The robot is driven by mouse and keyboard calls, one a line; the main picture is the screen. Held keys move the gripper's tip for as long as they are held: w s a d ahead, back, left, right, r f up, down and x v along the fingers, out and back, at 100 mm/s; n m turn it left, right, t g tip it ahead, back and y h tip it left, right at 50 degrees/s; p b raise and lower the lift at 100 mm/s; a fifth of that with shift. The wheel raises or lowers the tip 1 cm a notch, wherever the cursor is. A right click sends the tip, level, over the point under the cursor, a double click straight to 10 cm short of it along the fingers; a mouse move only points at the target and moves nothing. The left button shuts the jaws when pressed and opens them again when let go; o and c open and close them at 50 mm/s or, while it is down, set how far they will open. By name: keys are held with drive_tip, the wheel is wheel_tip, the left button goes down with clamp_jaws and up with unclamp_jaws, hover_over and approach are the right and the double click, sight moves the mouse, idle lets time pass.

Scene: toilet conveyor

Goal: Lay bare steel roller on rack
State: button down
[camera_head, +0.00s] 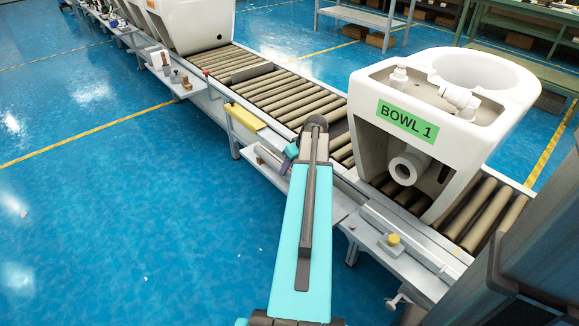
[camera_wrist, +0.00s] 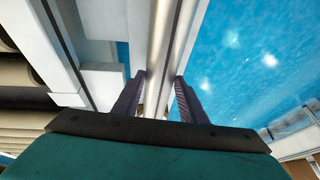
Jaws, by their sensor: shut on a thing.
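My gripper (camera_wrist: 160,78) is shut on a bare steel roller (camera_wrist: 162,32), a shiny metal bar that runs lengthwise between the two dark fingers in the wrist view. In the head view my gripper (camera_head: 290,152) is beside the conveyor, low over a grey side shelf (camera_head: 330,205). A thin grey bar (camera_head: 268,153) shows just left of the fingers; my arm hides much of this area. I cannot tell which part there is the rack, or whether the roller touches it.
The conveyor (camera_head: 290,93) carries tan rollers, with a gap beside my wrist. A white toilet bowl marked BOWL 1 (camera_head: 455,115) stands on it at right. The blue floor at left is clear.

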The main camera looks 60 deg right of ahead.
drive_tip(key=shift+f, duration=0.1)
idle(0.3)
drive_tip(key=c, duration=1.1)
unclamp_jaws()
drive_tip(key=shift+f, duration=0.1)
drive_tip(key=shift+p+v, duration=0.85)
drive_tip(key=shift+v, duration=3.1)
drive_tip(key=shift+w, duration=0.1)
